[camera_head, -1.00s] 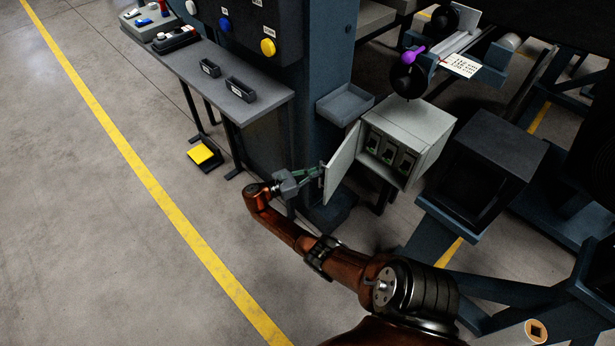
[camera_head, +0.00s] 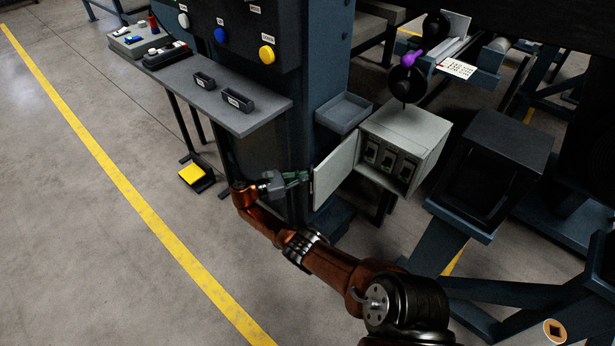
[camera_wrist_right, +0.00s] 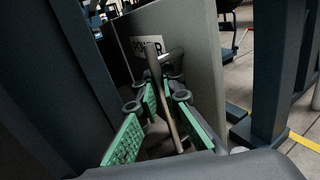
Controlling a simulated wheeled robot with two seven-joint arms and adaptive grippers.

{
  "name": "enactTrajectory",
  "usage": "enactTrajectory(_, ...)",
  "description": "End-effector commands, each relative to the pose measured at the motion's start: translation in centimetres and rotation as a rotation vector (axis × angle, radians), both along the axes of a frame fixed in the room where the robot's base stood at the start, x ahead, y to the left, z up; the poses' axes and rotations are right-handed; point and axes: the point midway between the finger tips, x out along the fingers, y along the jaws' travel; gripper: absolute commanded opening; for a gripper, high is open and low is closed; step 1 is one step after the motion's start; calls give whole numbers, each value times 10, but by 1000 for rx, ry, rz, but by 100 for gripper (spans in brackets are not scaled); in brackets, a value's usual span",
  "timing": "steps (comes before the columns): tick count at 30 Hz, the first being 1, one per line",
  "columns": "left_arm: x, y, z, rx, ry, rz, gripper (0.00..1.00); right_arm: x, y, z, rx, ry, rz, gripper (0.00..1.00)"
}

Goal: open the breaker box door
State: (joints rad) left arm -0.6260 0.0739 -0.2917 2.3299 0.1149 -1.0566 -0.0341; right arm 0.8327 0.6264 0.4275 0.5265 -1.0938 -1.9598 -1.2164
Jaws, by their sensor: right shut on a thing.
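The grey breaker box (camera_head: 425,140) stands right of the middle in the head view, with its front open and several breakers (camera_head: 388,160) showing inside. Its door (camera_head: 335,170) is swung well out to the left. My right gripper (camera_head: 304,178) is at the door's outer face, near its free edge. In the right wrist view my green-padded fingers (camera_wrist_right: 160,110) are around the door's grey bar handle (camera_wrist_right: 168,105) and shut on it. The door (camera_wrist_right: 190,35) shows there with a partly hidden label (camera_wrist_right: 147,45). My left gripper is not in view.
A dark blue column (camera_head: 320,70) with an open tray (camera_head: 344,112) stands close behind the door and gripper. A grey shelf (camera_head: 225,100) with small bins is to the left. A dark box-like housing (camera_head: 497,150) is to the right.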

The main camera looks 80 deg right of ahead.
Motion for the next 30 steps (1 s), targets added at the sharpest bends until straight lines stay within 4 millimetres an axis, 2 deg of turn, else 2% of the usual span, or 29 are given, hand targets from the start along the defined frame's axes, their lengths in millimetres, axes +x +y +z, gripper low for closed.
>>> enactTrajectory(1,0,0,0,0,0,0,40,-5,-5,1,-3,2,-3,0)
enactTrajectory(6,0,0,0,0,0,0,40,-4,-5,1,-3,3,-2,0)
enactTrajectory(7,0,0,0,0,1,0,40,-4,-5,1,-3,3,-2,9)
enactTrajectory(14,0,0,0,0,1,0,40,2,0,1,-3,2,6,25)
enactTrajectory(23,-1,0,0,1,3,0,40,5,2,1,-1,1,6,25)
enactTrajectory(30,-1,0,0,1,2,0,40,31,19,1,2,0,6,25)
